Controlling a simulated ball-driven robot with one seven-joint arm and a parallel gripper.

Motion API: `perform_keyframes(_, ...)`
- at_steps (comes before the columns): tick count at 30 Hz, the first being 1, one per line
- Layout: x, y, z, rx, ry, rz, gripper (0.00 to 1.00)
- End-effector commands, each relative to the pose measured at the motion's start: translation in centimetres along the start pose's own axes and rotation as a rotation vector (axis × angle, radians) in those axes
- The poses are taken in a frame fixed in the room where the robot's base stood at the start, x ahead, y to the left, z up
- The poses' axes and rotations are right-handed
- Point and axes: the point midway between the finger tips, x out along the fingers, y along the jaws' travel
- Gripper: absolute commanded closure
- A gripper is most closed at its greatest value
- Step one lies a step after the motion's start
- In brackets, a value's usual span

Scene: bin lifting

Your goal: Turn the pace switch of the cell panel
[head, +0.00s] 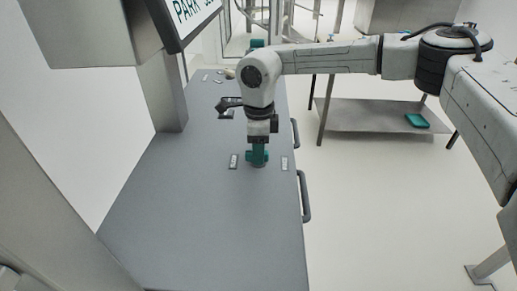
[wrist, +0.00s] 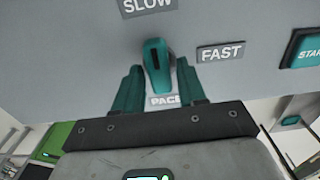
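The pace switch (wrist: 157,66) is a teal lever knob on the grey cell panel (head: 200,215). In the wrist view its long side lies up and down the picture, in line with the SLOW label (wrist: 148,5) above it. The FAST label (wrist: 221,52) is to its right, and the PACE label (wrist: 163,100) is below, partly covered. My gripper (wrist: 161,68) has its teal fingers apart, one on each side of the knob, with narrow gaps visible. In the head view my gripper (head: 257,158) points down at the panel and hides the knob.
A teal START button (wrist: 308,50) is right of FAST in the wrist view. A black handle (head: 227,106) stands farther along the panel. Rail handles (head: 306,196) line its right edge. A sign (head: 192,12) hangs above. The near panel is clear.

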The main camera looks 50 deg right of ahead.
Motion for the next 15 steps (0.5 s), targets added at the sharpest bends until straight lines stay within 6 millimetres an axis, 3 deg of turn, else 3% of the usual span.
perform_keyframes(3,0.0,0.0,0.0,0.001,0.0,0.0,0.49)
perform_keyframes(11,-0.1,0.0,0.0,0.001,0.0,0.0,0.49)
perform_keyframes(15,-1.4,-0.1,0.0,0.002,-0.001,-0.003,0.49)
